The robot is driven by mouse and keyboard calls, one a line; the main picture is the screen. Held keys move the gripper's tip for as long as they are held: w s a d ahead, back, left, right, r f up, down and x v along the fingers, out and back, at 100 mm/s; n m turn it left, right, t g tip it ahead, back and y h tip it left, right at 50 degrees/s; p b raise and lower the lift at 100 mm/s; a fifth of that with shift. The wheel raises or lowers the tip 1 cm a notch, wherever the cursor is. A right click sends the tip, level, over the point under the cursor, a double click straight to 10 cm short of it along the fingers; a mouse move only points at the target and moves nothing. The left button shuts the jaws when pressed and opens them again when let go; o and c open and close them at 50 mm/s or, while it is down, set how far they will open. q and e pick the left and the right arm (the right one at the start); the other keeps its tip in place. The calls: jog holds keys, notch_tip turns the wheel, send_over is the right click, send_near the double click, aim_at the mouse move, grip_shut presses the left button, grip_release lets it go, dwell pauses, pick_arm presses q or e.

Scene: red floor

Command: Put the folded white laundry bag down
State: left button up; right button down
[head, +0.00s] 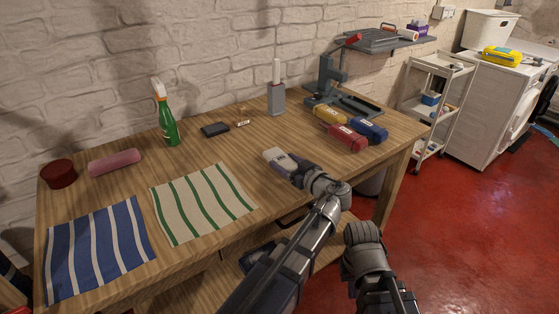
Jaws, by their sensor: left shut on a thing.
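My left gripper (290,168) reaches over the wooden table (285,205) near its front edge, right of the green-striped cloth. It is shut on a small white thing (276,158), which looks like the folded white laundry bag. The gripper covers part of the bag. The bag is at or just above the tabletop; I cannot tell whether it touches. Part of my right arm shows at the lower right, in front of the table, but its gripper is out of the picture.
Yellow (329,115), red (346,138) and blue (369,130) bundles lie to the right, by a grey stand (335,88). A green-striped cloth (203,203), blue-striped cloth (98,250), spray bottle (168,127) and black box (215,129) are to the left. Bare wood lies behind the bag.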

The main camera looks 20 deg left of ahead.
pick_arm(q)
jog(key=shift+d, duration=0.2)
jog(key=shift+a+f, duration=0.1)
jog(key=shift+f, duration=0.05)
jog(key=o, duration=1.3)
jog(key=shift+s, duration=0.1)
